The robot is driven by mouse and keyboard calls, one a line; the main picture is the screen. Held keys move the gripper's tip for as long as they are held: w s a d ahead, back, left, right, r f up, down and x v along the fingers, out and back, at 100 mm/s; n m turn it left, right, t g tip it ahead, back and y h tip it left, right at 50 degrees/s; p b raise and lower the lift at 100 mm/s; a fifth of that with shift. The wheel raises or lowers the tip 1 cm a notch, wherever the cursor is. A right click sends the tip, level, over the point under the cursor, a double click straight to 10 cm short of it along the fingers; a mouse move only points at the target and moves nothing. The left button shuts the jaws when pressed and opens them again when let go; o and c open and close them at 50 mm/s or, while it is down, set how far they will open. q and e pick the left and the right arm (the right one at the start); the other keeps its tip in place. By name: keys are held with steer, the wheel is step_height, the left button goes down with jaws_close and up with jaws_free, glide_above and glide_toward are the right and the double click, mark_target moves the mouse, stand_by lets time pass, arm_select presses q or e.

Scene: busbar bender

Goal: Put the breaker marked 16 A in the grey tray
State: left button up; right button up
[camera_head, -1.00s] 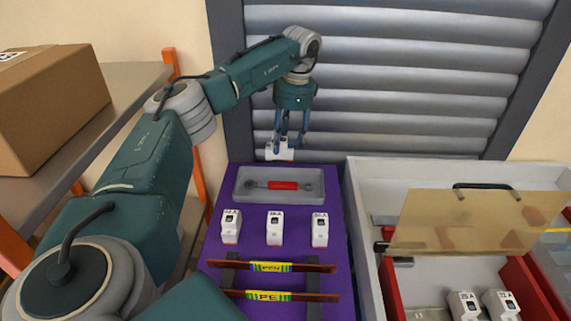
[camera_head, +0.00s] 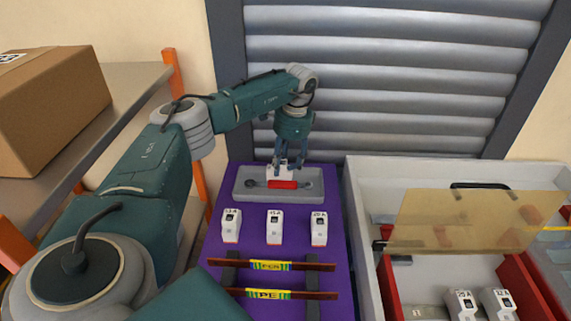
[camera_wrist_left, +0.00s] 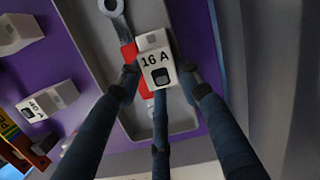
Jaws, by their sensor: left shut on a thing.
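My left gripper (camera_head: 286,166) is shut on a white breaker (camera_head: 278,172). In the left wrist view this breaker (camera_wrist_left: 155,62) reads 16 A and sits between the fingertips. The gripper is over the grey tray (camera_head: 243,192), which lies at the back of the purple surface. The breaker is over the red-handled wrench (camera_head: 284,185) lying in the tray. I cannot tell whether the breaker touches the wrench. The tray also shows in the left wrist view (camera_wrist_left: 95,50). My right gripper is not in view.
Three breakers stand in a row in front of the tray: left (camera_head: 231,226), middle (camera_head: 274,227) and right (camera_head: 319,229). Striped labelled bars (camera_head: 270,265) lie nearer. A pale bin (camera_head: 363,225) with a tinted lid (camera_head: 465,220) stands at right. A carton (camera_head: 50,105) is at left.

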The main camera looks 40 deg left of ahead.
arm_select(q)
steer(key=o, duration=1.4)
steer(key=shift+o, duration=0.2)
steer(key=shift+w+r, duration=0.1)
steer(key=shift+r, duration=0.35)
step_height(320, 180, up, 11)
steer(key=d+b, duration=0.1)
steer(key=shift+w+r, duration=0.15)
steer(key=shift+w, duration=0.25)
